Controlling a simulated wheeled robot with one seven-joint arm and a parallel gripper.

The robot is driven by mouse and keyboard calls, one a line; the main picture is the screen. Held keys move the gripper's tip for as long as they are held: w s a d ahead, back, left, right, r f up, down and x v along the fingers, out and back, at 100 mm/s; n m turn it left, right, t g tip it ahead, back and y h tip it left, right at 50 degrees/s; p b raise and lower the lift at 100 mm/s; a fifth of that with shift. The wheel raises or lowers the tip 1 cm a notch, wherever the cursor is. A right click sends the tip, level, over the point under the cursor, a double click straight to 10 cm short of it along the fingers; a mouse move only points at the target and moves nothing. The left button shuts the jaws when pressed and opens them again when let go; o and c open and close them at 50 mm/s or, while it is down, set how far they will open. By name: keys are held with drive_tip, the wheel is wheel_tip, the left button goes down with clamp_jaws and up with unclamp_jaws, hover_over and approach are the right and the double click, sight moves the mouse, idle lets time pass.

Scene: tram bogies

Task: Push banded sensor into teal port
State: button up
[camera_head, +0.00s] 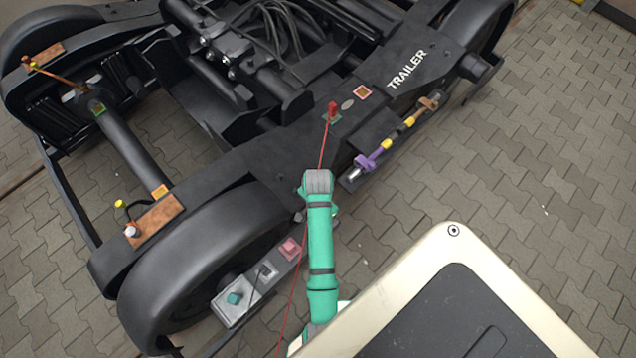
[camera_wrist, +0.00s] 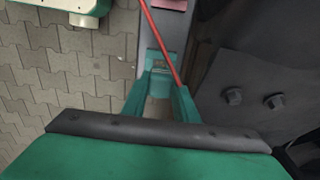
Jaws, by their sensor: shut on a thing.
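I take this to be the banded sensor, but no bands can be made out. In the head view my teal arm hides the gripper and what it holds.
A taut red cable (camera_head: 323,148) runs down from a red plug (camera_head: 332,111) and crosses close by the fingers in the wrist view. The black wheel (camera_head: 205,255) stands beside the plate. Paving lies open at right.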

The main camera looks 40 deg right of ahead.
drive_tip(key=shift+f, duration=1.9)
drive_tip(key=shift+f, duration=0.45)
idle(1.3)
drive_tip(key=o, duration=1)
drive_tip(key=shift+o, duration=0.2)
wheel_tip(320, 180, up, 11)
drive_tip(key=shift+f, duration=0.1)
drive_tip(key=shift+s, duration=0.1)
